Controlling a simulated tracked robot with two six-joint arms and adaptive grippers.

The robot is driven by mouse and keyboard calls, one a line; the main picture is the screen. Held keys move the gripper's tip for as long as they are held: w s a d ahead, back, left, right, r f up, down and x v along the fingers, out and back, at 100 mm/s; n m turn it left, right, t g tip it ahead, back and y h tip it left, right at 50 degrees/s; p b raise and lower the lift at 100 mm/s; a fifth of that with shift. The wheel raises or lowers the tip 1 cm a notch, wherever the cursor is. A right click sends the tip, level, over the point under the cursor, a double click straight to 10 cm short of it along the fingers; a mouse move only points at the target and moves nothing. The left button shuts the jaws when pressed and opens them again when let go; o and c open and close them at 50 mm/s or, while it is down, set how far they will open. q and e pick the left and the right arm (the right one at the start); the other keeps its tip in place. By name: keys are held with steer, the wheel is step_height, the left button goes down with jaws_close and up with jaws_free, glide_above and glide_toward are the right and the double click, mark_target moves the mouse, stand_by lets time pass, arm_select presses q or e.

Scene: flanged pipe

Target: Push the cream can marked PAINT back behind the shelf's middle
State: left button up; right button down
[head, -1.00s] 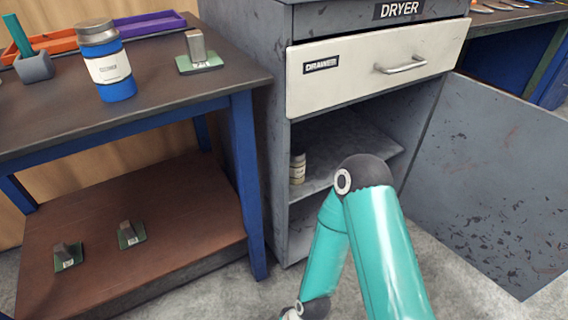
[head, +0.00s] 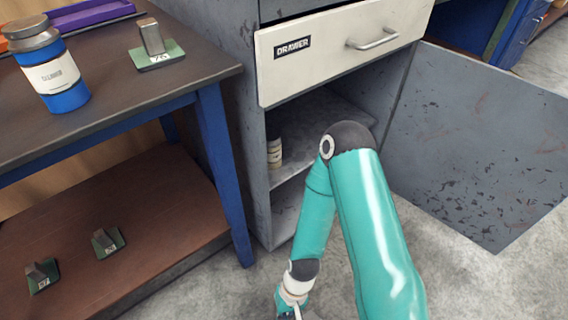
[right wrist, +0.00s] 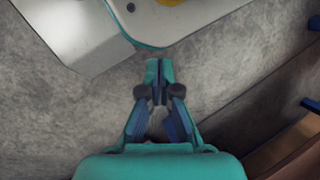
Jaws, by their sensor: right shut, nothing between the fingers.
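The cream can (head: 274,152) stands upright on the shelf (head: 315,140) inside the open cabinet, close to its left wall and near the shelf's front. It is small in the head view and I cannot read its label. My right arm reaches in front of the cabinet, and its wrist hangs low over the floor at the bottom edge of the head view. In the right wrist view my right gripper (right wrist: 157,78) is shut and empty, above the concrete floor and away from the can. My left gripper is not in view.
The closed drawer (head: 340,45) is above the shelf opening. The cabinet's door (head: 480,140) stands open to the right. A workbench (head: 130,95) with a blue leg stands at left, carrying a blue jar (head: 55,75). Grey floor is free in front.

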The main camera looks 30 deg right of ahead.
steer(key=s+a+r+m+g+y+p, duration=0.25)
steer(key=r+m+y+p, duration=0.35)
steer(key=m, duration=0.3)
steer(key=w+a+r+m+t+y, duration=0.1)
steer(key=w+r+m+t+y, duration=0.2)
steer(key=r+m, duration=0.1)
steer(key=m+t+h+p, duration=0.3)
steer(key=m+t+h, duration=0.9)
steer(key=m+t, duration=0.65)
glide_toward(279, 160)
steer(key=shift+n, duration=0.35)
steer(key=w, duration=0.7)
steer(key=shift+w+a+f, duration=0.15)
steer(key=shift+a+f, duration=0.05)
steer(key=shift+a, duration=0.05)
